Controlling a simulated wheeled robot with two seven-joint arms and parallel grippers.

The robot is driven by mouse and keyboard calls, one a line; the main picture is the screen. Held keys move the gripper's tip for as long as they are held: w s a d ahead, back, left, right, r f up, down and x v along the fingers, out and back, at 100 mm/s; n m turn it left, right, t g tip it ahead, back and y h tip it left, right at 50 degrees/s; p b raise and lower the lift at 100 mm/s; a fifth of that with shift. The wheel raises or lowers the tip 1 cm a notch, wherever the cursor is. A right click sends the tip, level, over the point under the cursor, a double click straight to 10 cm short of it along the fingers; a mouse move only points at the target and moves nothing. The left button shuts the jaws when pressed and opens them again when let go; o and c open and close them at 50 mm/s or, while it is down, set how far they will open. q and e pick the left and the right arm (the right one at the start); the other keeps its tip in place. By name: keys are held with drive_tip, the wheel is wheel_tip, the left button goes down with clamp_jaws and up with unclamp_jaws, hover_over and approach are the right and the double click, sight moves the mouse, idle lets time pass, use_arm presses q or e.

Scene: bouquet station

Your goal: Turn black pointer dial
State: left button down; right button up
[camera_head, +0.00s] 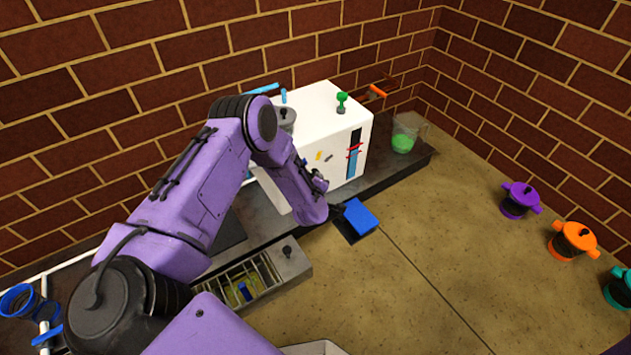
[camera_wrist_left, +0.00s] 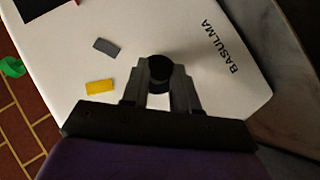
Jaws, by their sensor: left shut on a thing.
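The black pointer dial (camera_wrist_left: 160,72) sits on the pale front panel of the white machine (camera_wrist_left: 215,85), seen end-on in the left wrist view. My left gripper (camera_wrist_left: 160,92) is shut on the dial, with one dark finger on each side of it. The dial's pointer cannot be made out. In the head view my purple left arm reaches to the front of the white machine (camera_head: 345,115), and the dial is hidden behind the wrist. My right gripper does not show.
A yellow tab (camera_wrist_left: 100,87) and a grey tab (camera_wrist_left: 105,46) are beside the dial. A beaker of green liquid (camera_head: 403,142) stands right of the machine. A blue square piece (camera_head: 361,217) is near my wrist. Purple (camera_head: 520,199), orange (camera_head: 573,240) and teal (camera_head: 619,289) pots stand far right.

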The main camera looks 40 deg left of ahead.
use_arm(q)
drive_tip(key=c, duration=0.9)
unclamp_jaws()
drive_tip(key=shift+o, duration=0.2)
drive_tip(key=shift+s, duration=0.1)
drive_tip(key=p+v, duration=0.4)
drive_tip(key=v, duration=0.6)
drive_tip(key=shift+s+d+r, duration=0.1)
